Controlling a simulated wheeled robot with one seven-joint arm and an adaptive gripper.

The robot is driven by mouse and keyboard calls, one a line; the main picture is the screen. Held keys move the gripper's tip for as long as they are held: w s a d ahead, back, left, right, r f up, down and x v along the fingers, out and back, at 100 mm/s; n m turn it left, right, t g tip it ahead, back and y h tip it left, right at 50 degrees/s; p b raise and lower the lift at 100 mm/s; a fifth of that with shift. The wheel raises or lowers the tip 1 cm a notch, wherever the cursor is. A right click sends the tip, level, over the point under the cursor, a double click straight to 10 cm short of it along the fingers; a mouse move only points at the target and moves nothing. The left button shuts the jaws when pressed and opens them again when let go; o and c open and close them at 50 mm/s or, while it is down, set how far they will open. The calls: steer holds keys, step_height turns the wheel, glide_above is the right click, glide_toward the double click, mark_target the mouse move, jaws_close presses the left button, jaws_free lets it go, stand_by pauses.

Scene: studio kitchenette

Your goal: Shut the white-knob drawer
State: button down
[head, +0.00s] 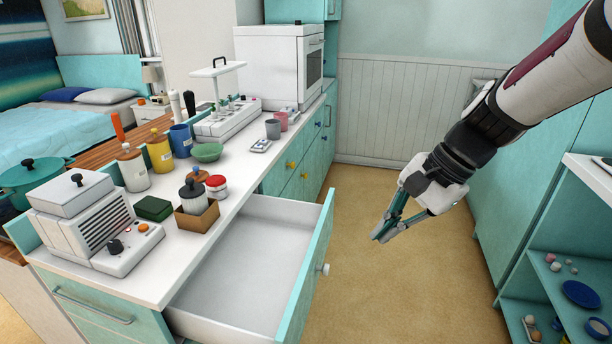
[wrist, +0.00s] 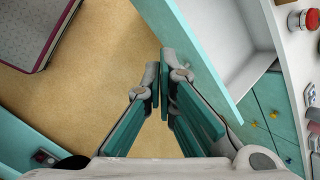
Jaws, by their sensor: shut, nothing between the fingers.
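The white-knob drawer (head: 240,275) is pulled far out from under the white counter, and its inside looks empty. Its teal front panel carries a white knob (head: 325,269) on the outer face. My gripper (head: 380,238) is shut and empty, with teal finger pads. It hangs in the air to the right of the drawer front, apart from it. In the wrist view the drawer's teal front (wrist: 200,50) and white inside show at upper right, beside the shut fingertips (wrist: 163,85). The white knob does not show clearly in the wrist view.
The counter (head: 235,190) holds a wooden box with jars, a toaster-like white appliance (head: 90,225), canisters and cups. Teal cabinets with yellow and blue knobs (head: 292,165) stand beyond the drawer. Open teal shelves (head: 560,270) stand at right. The floor (head: 400,290) between is clear.

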steer(key=w+d+f+m+t+y+b, duration=0.1)
steer(key=w+d+f+m+y+b, duration=0.3)
steer(key=w+f, duration=0.6)
steer(key=w+d+f+m+t+b, duration=0.1)
steer(key=w+f+m+b, duration=0.2)
steer(key=w+f+m, duration=0.7)
steer(key=a+f+n+b, duration=0.2)
steer(key=a+f+n, duration=0.1)
steer(key=a+f, duration=0.6)
steer(key=shift+w+a+f+b, duration=0.15)
steer(key=shift+a+f+b, duration=0.15)
steer(key=shift+a, duration=0.35)
steer(key=shift+a, duration=0.1)
steer(key=p, duration=0.1)
glide_above(246, 260)
steer(key=shift+d, duration=0.2)
steer(key=shift+a, duration=0.2)
steer(key=shift+a+r, duration=0.1)
